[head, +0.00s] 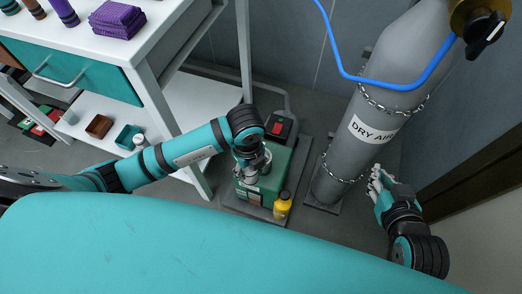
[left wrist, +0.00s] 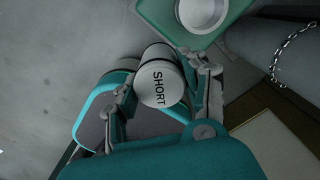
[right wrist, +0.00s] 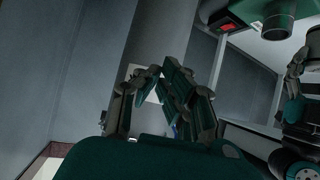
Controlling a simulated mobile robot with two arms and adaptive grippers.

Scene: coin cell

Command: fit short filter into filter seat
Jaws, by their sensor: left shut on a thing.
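The short filter (left wrist: 160,87) is a white cylinder marked SHORT. In the left wrist view it sits between the fingers of my left gripper (left wrist: 168,80), which is shut on it. The likely filter seat is a round, pale-rimmed opening (left wrist: 203,12) on top of the green pump (left wrist: 160,14), just beyond the filter at the top of that view; the filter appears apart from it. In the head view my left gripper (head: 246,166) is over the pump (head: 270,193) and hides much of its top. My right gripper (head: 376,180) holds nothing visible; its fingertips look close together, but its opening is unclear.
A yellow bottle (head: 282,206) stands at the pump's front right. A grey DRY AIR cylinder (head: 345,150), chained, stands to the right, with a blue hose (head: 402,86) above. A white shelf cart (head: 165,40) with a teal drawer is at the left. A teal surface (head: 200,245) fills the foreground.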

